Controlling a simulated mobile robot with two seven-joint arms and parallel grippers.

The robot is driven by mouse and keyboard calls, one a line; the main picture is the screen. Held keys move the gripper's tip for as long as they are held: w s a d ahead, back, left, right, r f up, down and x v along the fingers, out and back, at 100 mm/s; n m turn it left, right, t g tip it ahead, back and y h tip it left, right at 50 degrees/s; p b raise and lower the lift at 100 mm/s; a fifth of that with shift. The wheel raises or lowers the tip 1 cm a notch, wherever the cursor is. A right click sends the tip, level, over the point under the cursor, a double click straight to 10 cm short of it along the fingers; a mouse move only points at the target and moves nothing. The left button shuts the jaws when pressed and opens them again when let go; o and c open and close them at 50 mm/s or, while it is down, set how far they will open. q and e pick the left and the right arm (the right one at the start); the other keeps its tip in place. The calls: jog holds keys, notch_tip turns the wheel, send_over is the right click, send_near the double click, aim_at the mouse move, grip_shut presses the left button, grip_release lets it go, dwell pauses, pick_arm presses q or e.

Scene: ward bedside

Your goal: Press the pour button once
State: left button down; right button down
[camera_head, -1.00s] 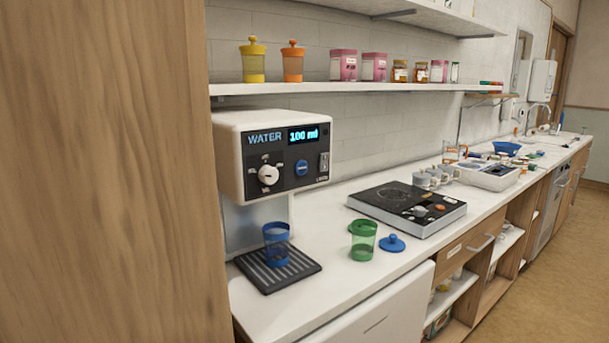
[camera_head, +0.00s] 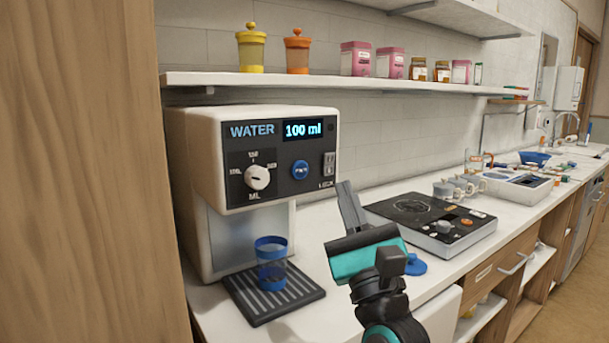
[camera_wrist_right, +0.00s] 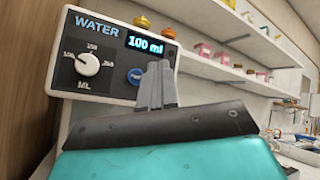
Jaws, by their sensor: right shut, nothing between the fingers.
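The water dispenser (camera_head: 255,160) stands on the counter at the left, and its display (camera_head: 303,130) reads 100 ml. The blue round pour button (camera_head: 300,170) is on its front panel, right of the white dial (camera_head: 257,177). The button (camera_wrist_right: 135,76) also shows in the right wrist view, just left of the fingers. My right gripper (camera_head: 345,188) is shut and empty, in front of and to the right of the button, apart from it in the head view. My left gripper is out of view.
A hot plate (camera_head: 430,222) and several grey mugs (camera_head: 455,187) stand to the right. A blue lid (camera_head: 414,265) lies partly behind my right gripper. A shelf (camera_head: 300,80) with jars runs above. A wooden panel (camera_head: 80,170) bounds the left.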

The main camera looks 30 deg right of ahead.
aim_at(300, 169)
jog(key=shift+s+d+r+m+h, duration=0.2)
jog(key=shift+r+m+h, duration=0.15)
jog(key=shift+m, duration=0.25)
jog(key=shift+w, duration=0.15)
jog(key=w, duration=0.8)
jog(key=shift+w+a+b, duration=0.35)
dwell(1.5)
jog(key=shift+w, duration=0.4)
jog(key=shift+w+a, duration=0.1)
jog(key=shift+w, duration=0.3)
dwell(0.5)
dwell(0.4)
jog(key=shift+s, duration=0.85)
